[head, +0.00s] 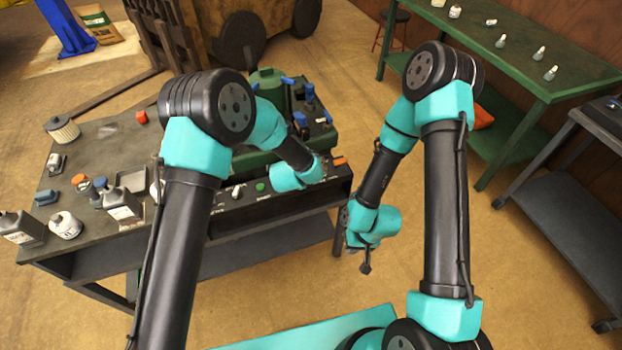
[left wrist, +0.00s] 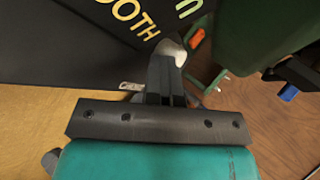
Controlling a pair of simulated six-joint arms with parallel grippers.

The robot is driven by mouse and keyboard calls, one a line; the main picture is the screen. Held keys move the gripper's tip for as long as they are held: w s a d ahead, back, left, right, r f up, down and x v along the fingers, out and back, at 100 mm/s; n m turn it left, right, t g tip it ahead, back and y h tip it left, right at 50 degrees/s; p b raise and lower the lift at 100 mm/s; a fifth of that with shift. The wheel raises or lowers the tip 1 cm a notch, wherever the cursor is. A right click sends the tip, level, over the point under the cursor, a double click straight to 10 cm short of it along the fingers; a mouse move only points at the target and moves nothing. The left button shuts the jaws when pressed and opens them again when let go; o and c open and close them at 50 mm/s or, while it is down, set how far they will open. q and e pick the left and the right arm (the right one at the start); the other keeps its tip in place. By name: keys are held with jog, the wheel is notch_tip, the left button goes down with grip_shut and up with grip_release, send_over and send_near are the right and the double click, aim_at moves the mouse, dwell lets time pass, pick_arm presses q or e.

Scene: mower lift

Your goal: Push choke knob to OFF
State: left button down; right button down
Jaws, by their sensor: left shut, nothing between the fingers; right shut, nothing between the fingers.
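In the left wrist view a pale, rounded metal knob (left wrist: 172,48) stands at the tips of my left gripper (left wrist: 165,66). I cannot read a label that marks it as the choke knob. The shut fingers look close to it or touching; I cannot tell which. In the head view my left wrist covers this part of the dark front panel (head: 222,207), and the left fingers are hidden. My right gripper (head: 366,266) is shut and empty, hanging over the floor right of the bench.
A green machine (head: 268,82) with blue parts stands on the dark bench. Bottles (head: 122,203), small cans and a filter (head: 61,129) crowd the bench's left side. The panel has a green button (head: 261,187) and an orange part (head: 340,161). A green table (head: 510,50) stands right.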

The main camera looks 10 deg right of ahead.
pick_arm(q)
jog(key=shift+w+a, duration=0.1)
jog(key=shift+w, duration=0.3)
jog(key=shift+s+a+r, duration=0.25)
jog(key=shift+r, duration=0.15)
jog(key=v, duration=1.6)
jog(key=shift+s, duration=0.5)
jog(key=shift+r, duration=0.1)
jog(key=s+a+f+n+g+y, duration=0.1)
jog(key=s+a+f+n+g, duration=0.1)
jog(key=a+f+n, duration=0.6)
jog(key=s+a+f+n+g+y, duration=0.1)
jog(key=s+a+f+n, duration=0.1)
jog(key=a+f+n, duration=0.55)
jog(key=s+a+f+n+g, duration=0.3)
jog(key=s+a+f+n, duration=0.2)
jog(key=s+a+n, duration=0.7)
jog(key=shift+a+f, duration=0.25)
jog(key=shift+a, duration=0.65)
